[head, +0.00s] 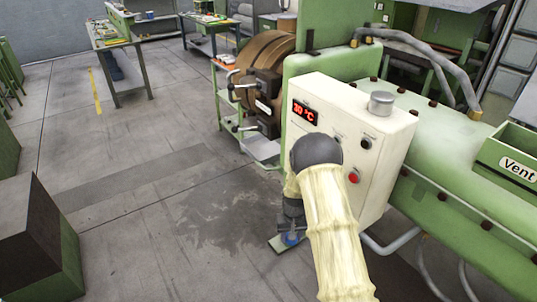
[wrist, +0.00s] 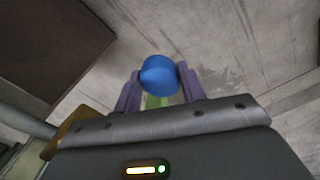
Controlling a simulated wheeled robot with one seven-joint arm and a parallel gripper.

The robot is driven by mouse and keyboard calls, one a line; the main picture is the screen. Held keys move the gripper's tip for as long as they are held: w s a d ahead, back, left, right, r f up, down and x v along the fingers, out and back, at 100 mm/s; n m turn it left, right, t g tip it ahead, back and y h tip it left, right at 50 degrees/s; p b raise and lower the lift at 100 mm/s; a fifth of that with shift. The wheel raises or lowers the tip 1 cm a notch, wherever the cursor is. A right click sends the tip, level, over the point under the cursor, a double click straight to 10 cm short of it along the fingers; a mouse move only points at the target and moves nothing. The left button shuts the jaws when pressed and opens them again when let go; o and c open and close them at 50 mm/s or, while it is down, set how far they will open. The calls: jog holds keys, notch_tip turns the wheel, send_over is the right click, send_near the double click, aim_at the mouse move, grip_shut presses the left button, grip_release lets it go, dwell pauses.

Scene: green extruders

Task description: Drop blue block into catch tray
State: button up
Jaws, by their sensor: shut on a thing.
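A blue block (wrist: 158,72) with a rounded outline sits between the two purple-grey fingers of my gripper (wrist: 160,84) in the wrist view. The gripper is shut on it. A green strip (wrist: 154,101) also shows behind the block in the wrist view. I cannot tell the height between block and green piece.
The green extruder (head: 450,150) with a cream control box (head: 358,125) reading 30 °C stands close on the right. A grey pipe (head: 400,243) curves below it. A dark-topped green block (head: 35,240) stands at left. The floor between is clear; workbenches stand farther back.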

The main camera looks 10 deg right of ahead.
jog(key=s+f, duration=1.2)
jog(key=f, duration=0.4)
jog(key=shift+a+f, duration=0.1)
